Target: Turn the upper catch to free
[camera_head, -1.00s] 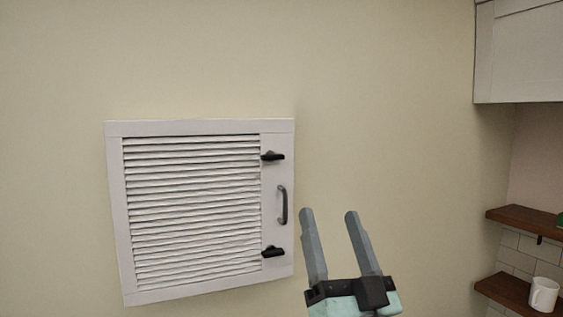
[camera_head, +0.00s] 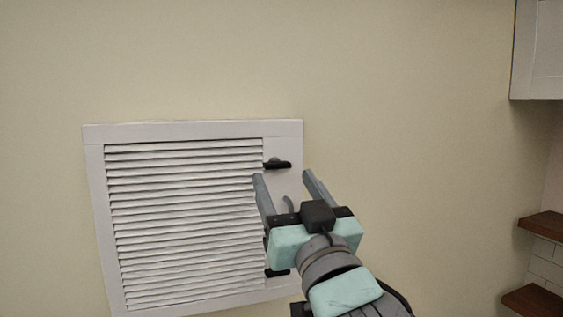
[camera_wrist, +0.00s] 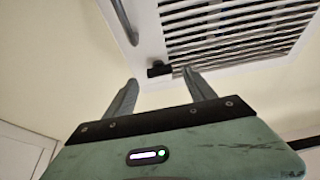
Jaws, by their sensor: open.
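A white louvred panel (camera_head: 292,130) is set in the wall. In the wrist view, the upper catch (camera_wrist: 159,70) shows beyond and between the fingertips of my gripper (camera_wrist: 161,79). I see no contact.
The wall around the panel is bare. A white cabinet (camera_head: 538,55) hangs at the upper right, and brown shelves (camera_head: 541,224) stand at the right edge. The handle (camera_wrist: 122,20) also shows at the top of the wrist view.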

